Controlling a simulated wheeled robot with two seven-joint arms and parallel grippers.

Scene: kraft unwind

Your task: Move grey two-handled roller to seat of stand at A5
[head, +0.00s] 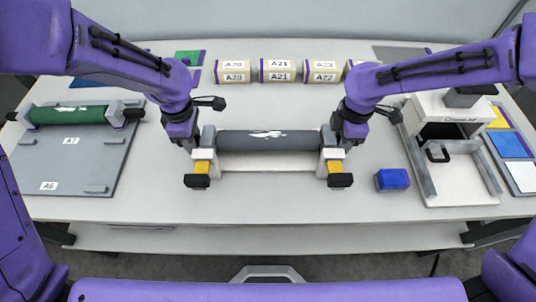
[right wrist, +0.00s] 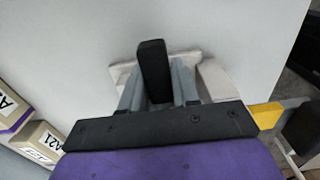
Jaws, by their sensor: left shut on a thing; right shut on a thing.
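The grey roller (head: 268,140) lies level, left to right, at the middle of the table, with a white mark on its top. My left gripper (head: 206,140) is shut at its left end, and my right gripper (head: 330,138) at its right end. In the right wrist view my right gripper (right wrist: 158,92) has its grey fingers on both sides of a black handle (right wrist: 152,65). A white stand (head: 268,164) with yellow and black front ends is directly under the roller. I cannot tell whether the roller touches it. No A5 label is readable.
A green roller (head: 75,115) sits on a grey board (head: 60,165) labelled A6 and A7 at the left. A blue block (head: 392,180) and a white press-like device (head: 450,150) are at the right.

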